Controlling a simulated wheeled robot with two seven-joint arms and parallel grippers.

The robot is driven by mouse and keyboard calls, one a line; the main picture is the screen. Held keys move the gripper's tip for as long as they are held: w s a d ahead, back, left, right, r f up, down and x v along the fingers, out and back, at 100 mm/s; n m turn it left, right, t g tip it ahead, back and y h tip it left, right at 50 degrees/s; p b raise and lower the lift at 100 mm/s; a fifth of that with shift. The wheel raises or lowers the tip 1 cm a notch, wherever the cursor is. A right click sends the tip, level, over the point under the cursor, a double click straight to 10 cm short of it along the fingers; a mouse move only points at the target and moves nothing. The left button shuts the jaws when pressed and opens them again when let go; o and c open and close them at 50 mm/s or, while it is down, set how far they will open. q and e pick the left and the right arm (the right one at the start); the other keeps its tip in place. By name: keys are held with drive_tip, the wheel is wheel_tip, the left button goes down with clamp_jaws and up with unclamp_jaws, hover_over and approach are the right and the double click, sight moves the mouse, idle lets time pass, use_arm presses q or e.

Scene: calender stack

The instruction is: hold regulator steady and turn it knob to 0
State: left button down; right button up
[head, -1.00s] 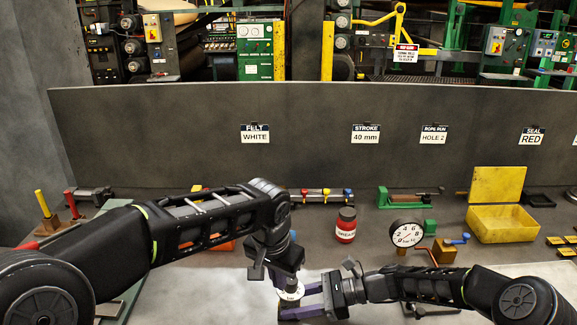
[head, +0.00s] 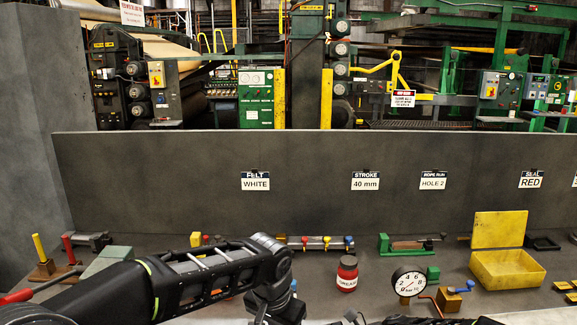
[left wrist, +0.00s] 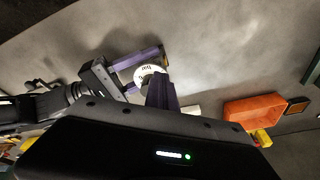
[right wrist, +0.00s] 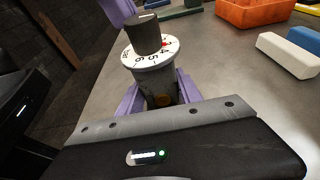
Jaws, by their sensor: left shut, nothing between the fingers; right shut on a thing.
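The regulator (right wrist: 158,85) is a grey cylinder with a white numbered dial (right wrist: 140,60) and a dark round knob (right wrist: 146,36) on top. A small red mark shows at the dial's far edge. My right gripper (right wrist: 160,96) is shut on the regulator body, with purple fingers on both sides below the dial. My left gripper (left wrist: 161,90) is shut and empty. Its purple finger also shows beside the knob's top in the right wrist view (right wrist: 117,10); I cannot tell whether it touches. The white dial also shows in the left wrist view (left wrist: 150,74).
A red grease jar (head: 347,274), a round pressure gauge (head: 409,282) and an open yellow box (head: 507,270) stand on the bench. An orange tray (left wrist: 252,110) and blue and white blocks (right wrist: 288,55) lie beyond the regulator. A grey panel (head: 300,190) closes the back.

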use_arm(q)
drive_tip(key=shift+s+d, duration=0.2)
drive_tip(key=shift+d, duration=0.15)
drive_tip(key=shift+s+d, duration=0.25)
drive_tip(key=shift+d, duration=0.2)
drive_tip(key=shift+d, duration=0.35)
idle(0.4)
drive_tip(key=shift+s, duration=0.2)
drive_tip(key=shift+s+a, duration=0.1)
drive_tip(key=shift+s, duration=0.2)
drive_tip(key=shift+w+v, duration=0.2)
drive_tip(key=shift+v, duration=0.75)
drive_tip(key=shift+w+v, duration=0.2)
drive_tip(key=shift+v, duration=0.75)
drive_tip(key=shift+w+v, duration=0.2)
drive_tip(key=shift+v, duration=0.8)
drive_tip(key=shift+d+r, duration=0.1)
drive_tip(key=shift+d, duration=0.2)
